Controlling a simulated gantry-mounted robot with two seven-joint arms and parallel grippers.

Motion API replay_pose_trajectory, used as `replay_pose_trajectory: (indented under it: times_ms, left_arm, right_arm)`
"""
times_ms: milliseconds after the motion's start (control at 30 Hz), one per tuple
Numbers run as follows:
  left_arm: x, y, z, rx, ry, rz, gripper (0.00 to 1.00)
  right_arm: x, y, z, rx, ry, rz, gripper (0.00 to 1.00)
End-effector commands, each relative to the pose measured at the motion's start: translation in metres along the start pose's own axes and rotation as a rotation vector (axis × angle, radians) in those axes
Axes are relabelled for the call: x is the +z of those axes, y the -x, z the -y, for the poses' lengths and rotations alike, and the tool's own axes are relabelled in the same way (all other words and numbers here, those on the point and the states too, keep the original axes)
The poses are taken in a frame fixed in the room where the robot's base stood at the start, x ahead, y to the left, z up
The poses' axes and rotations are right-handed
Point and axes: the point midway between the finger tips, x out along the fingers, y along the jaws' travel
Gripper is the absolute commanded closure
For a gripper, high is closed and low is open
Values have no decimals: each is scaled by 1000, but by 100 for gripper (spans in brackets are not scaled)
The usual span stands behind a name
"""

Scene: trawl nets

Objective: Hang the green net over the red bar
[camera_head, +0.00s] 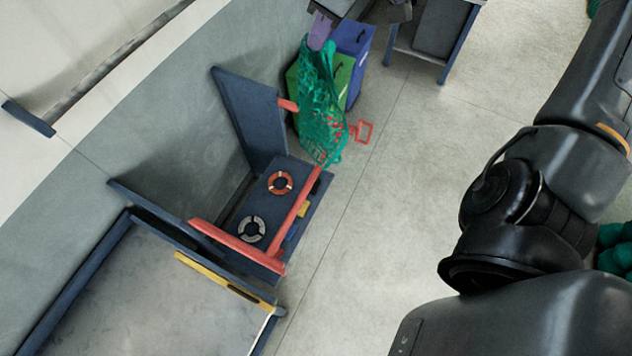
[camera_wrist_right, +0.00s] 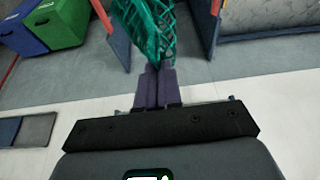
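The green net (camera_head: 321,95) hangs in a bunched, elongated shape from my right gripper (camera_head: 320,32) at the top of the head view. The gripper's purple fingers are closed at the net's upper end. In the right wrist view the fingers (camera_wrist_right: 157,72) are together, with the net (camera_wrist_right: 152,28) at their tips. A long red bar (camera_head: 298,215) runs along the front of the blue-grey rack. The net's lower end shows beside this bar's upper end; I cannot tell whether they touch. My left gripper is not in view.
The rack's shelf (camera_head: 262,205) holds an orange-white ring (camera_head: 280,183) and a grey-white ring (camera_head: 251,229). Another red bar (camera_head: 237,240) is at the rack's near side. Green (camera_head: 337,82) and blue (camera_head: 352,45) bins stand behind the net. The floor right of the rack is clear.

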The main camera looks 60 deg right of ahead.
Motion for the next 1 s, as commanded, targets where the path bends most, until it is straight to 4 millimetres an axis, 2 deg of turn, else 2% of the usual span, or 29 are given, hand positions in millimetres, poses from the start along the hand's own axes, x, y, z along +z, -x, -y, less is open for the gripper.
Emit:
replay_pose_trajectory:
  times_ms: [133, 267, 733, 1000]
  left_arm:
    - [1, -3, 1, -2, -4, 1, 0]
    - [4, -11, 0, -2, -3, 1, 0]
    - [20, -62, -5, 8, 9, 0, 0]
    - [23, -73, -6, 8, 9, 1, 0]
  right_arm:
    - [6, 0, 1, 10, -16, 21, 100]
    - [11, -10, 1, 11, -18, 24, 100]
    - [36, -74, 0, 9, -17, 23, 100]
    - [41, -89, 0, 9, -17, 21, 100]
